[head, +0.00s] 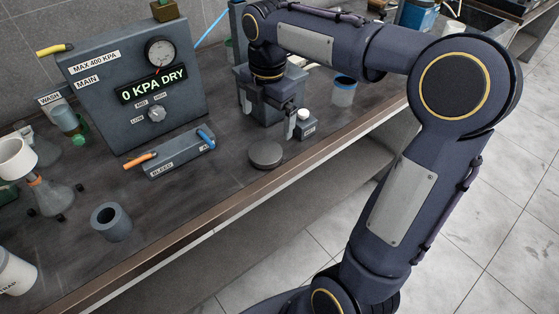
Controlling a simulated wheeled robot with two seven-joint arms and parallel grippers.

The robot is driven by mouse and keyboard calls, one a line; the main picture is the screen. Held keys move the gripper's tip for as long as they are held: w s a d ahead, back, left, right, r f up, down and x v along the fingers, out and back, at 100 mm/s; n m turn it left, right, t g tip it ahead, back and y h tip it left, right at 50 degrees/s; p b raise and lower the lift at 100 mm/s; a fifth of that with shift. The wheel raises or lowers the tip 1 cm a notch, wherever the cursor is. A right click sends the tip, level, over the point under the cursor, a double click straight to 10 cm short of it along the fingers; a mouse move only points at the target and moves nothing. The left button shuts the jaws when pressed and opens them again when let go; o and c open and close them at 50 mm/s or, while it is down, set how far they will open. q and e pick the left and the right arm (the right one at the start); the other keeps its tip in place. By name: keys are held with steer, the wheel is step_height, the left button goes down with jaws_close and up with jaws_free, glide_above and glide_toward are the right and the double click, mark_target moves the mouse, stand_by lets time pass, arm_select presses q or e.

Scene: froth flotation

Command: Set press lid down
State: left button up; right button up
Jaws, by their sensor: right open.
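A dark round disc (266,154), which looks like the press lid, lies flat on the bench near its front edge. My right gripper (268,121) points down above and just behind the disc. Its two fingers are spread apart with nothing between them, and it appears clear of the disc. A hollow grey cylinder (110,222) stands upright on the bench at left, open at the top. My left gripper is out of view.
A grey panel (110,95) with a gauge and a display reading "0 KPA DRY" stands at the back. A bleed block (178,160) with orange and blue ends sits before it. A small labelled bottle (305,125) and blue-banded jar (343,92) stand right of the gripper. Glassware crowds the left.

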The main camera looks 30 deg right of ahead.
steer(key=s+a+f+m+t+y, duration=0.1)
steer(key=s+a+f+m+t, duration=0.1)
steer(key=s+m, duration=0.8)
steer(key=s+a+f+m+t+y, duration=0.2)
steer(key=s+a+f+m+t, duration=0.1)
steer(key=s+m, duration=0.7)
steer(key=a+f+m, duration=0.1)
steer(key=a+m, duration=0.1)
steer(key=m, duration=0.1)
